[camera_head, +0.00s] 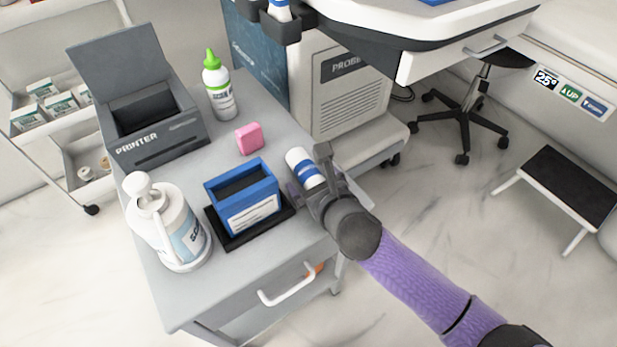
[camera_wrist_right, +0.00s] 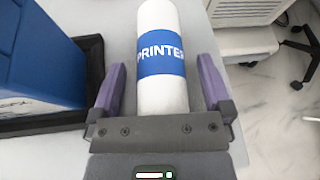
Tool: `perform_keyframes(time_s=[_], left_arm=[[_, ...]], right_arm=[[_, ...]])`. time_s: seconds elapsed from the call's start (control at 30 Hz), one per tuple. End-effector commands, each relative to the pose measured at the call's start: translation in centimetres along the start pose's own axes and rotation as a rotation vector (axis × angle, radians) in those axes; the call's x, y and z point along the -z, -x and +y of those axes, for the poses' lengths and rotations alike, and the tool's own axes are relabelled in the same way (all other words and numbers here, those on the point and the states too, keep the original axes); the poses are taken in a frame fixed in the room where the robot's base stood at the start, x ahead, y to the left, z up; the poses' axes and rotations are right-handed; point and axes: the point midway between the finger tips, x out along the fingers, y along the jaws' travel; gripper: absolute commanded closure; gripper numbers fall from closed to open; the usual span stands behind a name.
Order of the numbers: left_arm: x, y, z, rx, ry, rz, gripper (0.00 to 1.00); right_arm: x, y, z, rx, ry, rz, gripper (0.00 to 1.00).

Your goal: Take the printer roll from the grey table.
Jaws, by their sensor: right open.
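The printer roll (camera_head: 305,168) is a white cylinder with a blue band, on the right part of the grey table (camera_head: 185,290). In the right wrist view the roll (camera_wrist_right: 162,95) shows "PRINTER" lettering on its band. My right gripper (camera_head: 307,178) is at the roll, coming from the lower right. In the wrist view its two purple fingers (camera_wrist_right: 163,90) are open, one on each side of the roll, with gaps visible between fingers and roll. The near end of the roll is hidden behind the gripper's body. My left gripper is not in view.
Left of the roll, a blue box (camera_head: 242,198) stands in a black tray (camera_head: 222,240). A probe cart (camera_head: 345,95) stands behind.

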Motion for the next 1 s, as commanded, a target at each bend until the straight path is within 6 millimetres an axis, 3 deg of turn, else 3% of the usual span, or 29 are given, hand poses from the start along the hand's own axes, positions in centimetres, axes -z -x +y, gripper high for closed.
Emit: perform_keyframes(time_s=[0.1,0.13,0.5,0.6,0.87,1.0], left_arm=[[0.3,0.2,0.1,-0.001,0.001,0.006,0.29],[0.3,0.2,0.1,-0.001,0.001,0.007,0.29],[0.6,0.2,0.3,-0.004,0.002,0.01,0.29],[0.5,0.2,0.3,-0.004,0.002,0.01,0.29],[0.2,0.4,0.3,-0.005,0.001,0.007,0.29],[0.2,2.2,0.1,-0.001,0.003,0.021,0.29]], right_arm=[[-0.2,0.1,-0.1,0.001,0.0,-0.001,0.0],[-0.2,0.1,-0.1,0.001,0.0,-0.001,0.04],[-0.2,0.1,-0.1,0.001,0.0,-0.001,0.83],[-0.1,0.1,-0.1,0.001,0.0,0.0,1.0],[-0.5,0.3,-0.1,0.002,0.0,-0.002,1.0],[-2.9,1.2,-0.6,0.003,0.005,-0.007,1.0]])
